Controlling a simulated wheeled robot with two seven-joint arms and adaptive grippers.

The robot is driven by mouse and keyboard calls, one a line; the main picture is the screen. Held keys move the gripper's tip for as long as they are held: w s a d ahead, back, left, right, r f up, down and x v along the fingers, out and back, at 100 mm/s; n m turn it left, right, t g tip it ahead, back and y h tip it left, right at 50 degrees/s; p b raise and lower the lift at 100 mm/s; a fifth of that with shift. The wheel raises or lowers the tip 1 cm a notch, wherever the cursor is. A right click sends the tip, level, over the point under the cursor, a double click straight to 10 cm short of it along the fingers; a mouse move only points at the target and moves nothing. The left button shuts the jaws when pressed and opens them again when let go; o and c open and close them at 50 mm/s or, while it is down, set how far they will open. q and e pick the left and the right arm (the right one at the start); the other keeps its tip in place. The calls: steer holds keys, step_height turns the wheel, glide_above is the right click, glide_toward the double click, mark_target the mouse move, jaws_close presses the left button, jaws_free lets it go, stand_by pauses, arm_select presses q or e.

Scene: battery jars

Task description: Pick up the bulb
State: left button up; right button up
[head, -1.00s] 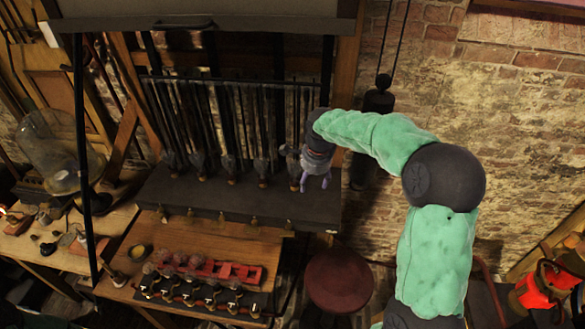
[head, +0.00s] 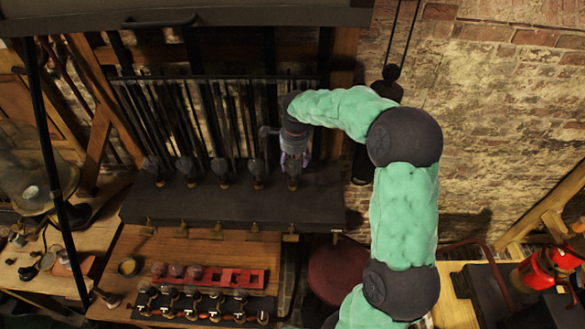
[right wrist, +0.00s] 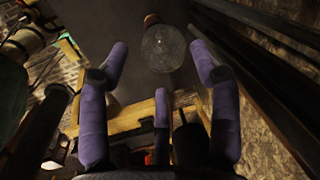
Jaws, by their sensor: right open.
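A clear round glass bulb (right wrist: 163,50) with a brass-coloured base shows at the top middle of the right wrist view, above a dark surface. It lies beyond my right gripper (right wrist: 160,95), between the directions of its spread purple fingers, and nothing is between the fingers. In the head view my right gripper (head: 293,160) hangs at the right end of a row of dark fittings over the dark shelf. I cannot make out that bulb in the head view. Several round bulbs (head: 176,269) sit in the left part of a red rack (head: 236,278). My left gripper is not in view.
The dark shelf (head: 240,208) stands behind the wooden bench (head: 210,250), with thin dark rods rising behind it. A black holder (head: 200,307) with brass parts lies in front of the red rack. A red round stool (head: 338,272) stands to the right. A large glass vessel (head: 35,180) is at left.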

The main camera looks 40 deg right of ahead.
mark_target(292, 168)
steer(key=shift+w+f, duration=0.25)
steer(key=shift+f, duration=0.35)
steer(key=f, duration=0.1)
steer(key=f+p, duration=0.1)
steer(key=f, duration=0.2)
steer(key=shift+w+d+p, duration=0.25)
steer(key=shift+w+p, duration=0.05)
steer(key=shift+p, duration=0.1)
steer(key=shift+w+f, duration=0.1)
steer(key=shift+f, duration=0.1)
steer(key=shift+c, duration=1.1)
steer(key=c, duration=0.5)
